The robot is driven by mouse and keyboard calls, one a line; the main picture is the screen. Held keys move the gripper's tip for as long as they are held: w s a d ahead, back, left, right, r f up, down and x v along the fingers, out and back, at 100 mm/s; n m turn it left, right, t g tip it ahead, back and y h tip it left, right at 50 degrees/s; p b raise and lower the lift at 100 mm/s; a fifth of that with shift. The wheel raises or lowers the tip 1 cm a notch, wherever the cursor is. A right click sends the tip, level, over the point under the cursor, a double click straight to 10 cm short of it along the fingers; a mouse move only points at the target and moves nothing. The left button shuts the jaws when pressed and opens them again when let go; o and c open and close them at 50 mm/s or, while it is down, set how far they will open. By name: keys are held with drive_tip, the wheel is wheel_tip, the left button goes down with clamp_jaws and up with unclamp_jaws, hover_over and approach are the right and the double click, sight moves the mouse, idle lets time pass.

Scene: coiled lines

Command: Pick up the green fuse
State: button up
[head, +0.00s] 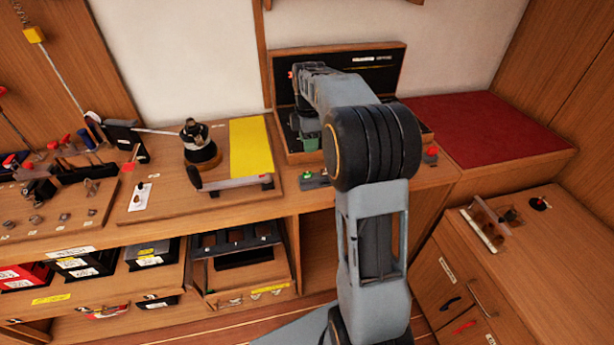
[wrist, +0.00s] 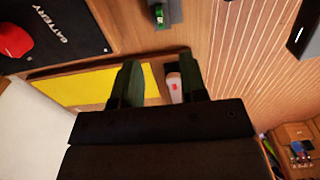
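A small green piece, seemingly the green fuse (wrist: 159,14), shows at the top edge of the wrist view, in or on a grey block (wrist: 160,22). A grey block (head: 315,180) at the bench's front edge in the head view may be the same one. It is too small there to make out the fuse clearly. My gripper (wrist: 158,72) is open, its two dark green fingers apart with nothing held between them. In the head view my gripper (head: 307,143) hangs in front of the open case, partly hidden by my arm. The fuse lies apart from the fingers.
The open dark case (head: 388,65) stands at the back of the bench. A yellow mat (head: 251,147) and a black-topped round device (head: 201,147) lie to its left. A red pad (head: 485,125) is at right. A "BATTERY" panel (wrist: 75,22) has a red knob (wrist: 14,40).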

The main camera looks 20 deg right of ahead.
sight(307, 177)
wheel_tip(307, 177, down, 12)
drive_tip(key=shift+d+r+p, duration=0.1)
drive_tip(key=shift+d+p, duration=0.05)
drive_tip(key=shift+p, duration=0.15)
idle(0.3)
drive_tip(key=shift+c, duration=0.3)
clamp_jaws()
